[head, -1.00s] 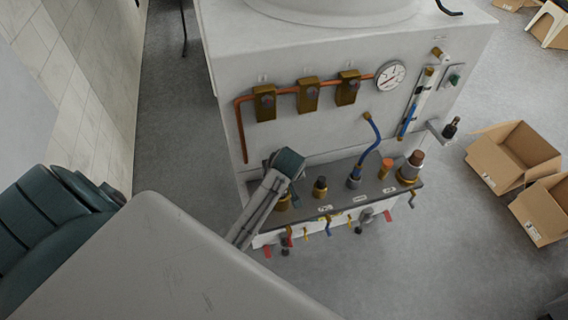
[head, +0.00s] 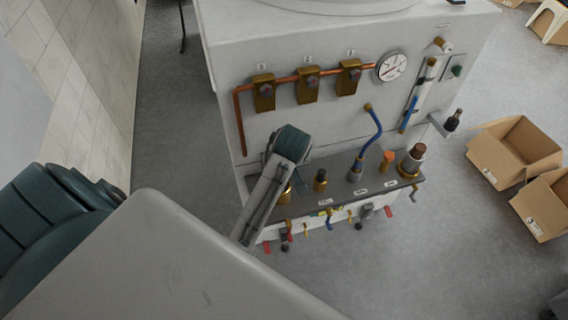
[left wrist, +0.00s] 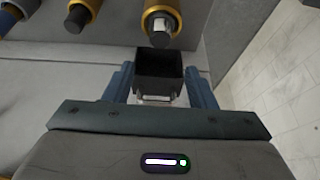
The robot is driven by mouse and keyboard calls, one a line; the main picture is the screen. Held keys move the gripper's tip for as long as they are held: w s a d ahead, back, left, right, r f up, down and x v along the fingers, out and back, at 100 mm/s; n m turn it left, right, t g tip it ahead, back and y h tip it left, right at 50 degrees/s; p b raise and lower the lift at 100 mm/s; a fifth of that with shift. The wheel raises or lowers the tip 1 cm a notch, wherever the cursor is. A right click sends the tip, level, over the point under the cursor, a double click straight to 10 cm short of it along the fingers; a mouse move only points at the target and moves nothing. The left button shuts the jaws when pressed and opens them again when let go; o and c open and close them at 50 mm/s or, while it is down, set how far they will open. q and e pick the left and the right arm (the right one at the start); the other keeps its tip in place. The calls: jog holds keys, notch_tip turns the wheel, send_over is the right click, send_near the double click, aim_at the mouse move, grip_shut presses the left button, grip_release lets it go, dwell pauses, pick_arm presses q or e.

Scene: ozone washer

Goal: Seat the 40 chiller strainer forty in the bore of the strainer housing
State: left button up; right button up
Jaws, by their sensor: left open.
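My left gripper (left wrist: 160,92) is open in the left wrist view, with its two blue fingers apart. A dark, square, hollow-looking piece (left wrist: 158,66) shows between the fingers; I cannot tell whether they touch it. In the head view my left wrist is above the left end of the grey shelf, and its fingers are mostly hidden. Fittings on the shelf include a black-topped brass one (head: 320,180), an orange-capped one (head: 388,160) and a grey one with a brown top (head: 414,160). I cannot tell which is the strainer or the housing. My right gripper is not in view.
The shelf (head: 340,205) has coloured levers below its front edge. A blue hose (head: 374,140) rises beside the fittings. A copper pipe (head: 238,120) and a gauge (head: 392,66) are on the panel. Open cardboard boxes (head: 515,150) lie on the floor at right.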

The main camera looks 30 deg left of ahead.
pick_arm(q)
jog(key=b+v, duration=0.1)
jog(key=v, duration=0.3)
jog(key=shift+s+r, duration=0.1)
jog(key=shift+r, duration=0.3)
